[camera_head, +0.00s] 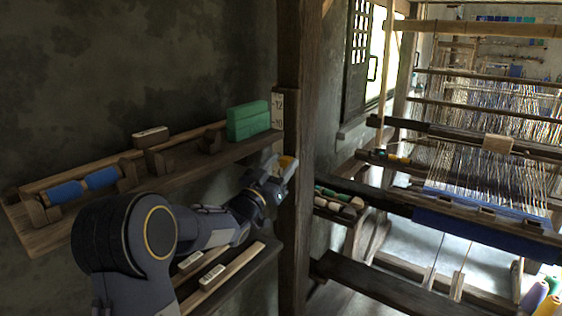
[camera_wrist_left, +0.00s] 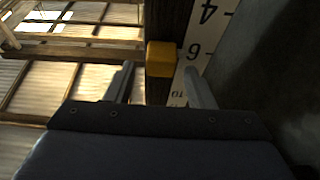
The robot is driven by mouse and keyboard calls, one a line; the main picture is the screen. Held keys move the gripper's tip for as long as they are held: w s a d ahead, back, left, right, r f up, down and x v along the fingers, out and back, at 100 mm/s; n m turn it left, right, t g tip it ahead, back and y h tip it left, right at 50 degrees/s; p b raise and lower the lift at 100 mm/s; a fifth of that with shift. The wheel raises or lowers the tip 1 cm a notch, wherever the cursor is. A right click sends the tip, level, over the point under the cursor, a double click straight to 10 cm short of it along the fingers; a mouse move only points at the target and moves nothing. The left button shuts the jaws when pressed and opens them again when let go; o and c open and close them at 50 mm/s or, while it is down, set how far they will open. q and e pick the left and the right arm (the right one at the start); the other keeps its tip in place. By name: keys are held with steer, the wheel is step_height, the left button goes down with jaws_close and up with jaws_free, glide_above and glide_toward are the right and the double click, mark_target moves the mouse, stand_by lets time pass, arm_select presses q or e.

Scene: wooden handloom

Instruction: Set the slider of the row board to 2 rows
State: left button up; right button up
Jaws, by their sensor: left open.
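The row board (camera_head: 278,108) is a pale strip on the dark wooden post, with 12 above 10 at its upper end. In the wrist view the strip (camera_wrist_left: 207,42) shows 4 and 6. The slider is a yellow-orange block (camera_wrist_left: 161,59) beside the strip, about level with the 6; in the head view the slider (camera_head: 287,162) is partly behind my gripper. My left gripper (camera_head: 279,174) is open in front of the post. In the wrist view its fingers (camera_wrist_left: 157,85) point at the slider, which appears between and beyond the tips. I cannot tell whether they touch it. My right gripper is not in view.
A lower shelf (camera_head: 235,275) lies beneath my left arm. The loom (camera_head: 470,190) stands to the right of the post.

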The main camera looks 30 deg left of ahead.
arm_select(q)
steer(key=shift+w, duration=0.2)
steer(key=shift+c, duration=0.4)
jaws_close()
step_height(320, 180, down, 5)
steer(key=b, duration=0.5)
steer(key=shift+r, duration=0.1)
steer(key=shift+o, duration=0.4)
jaws_free()
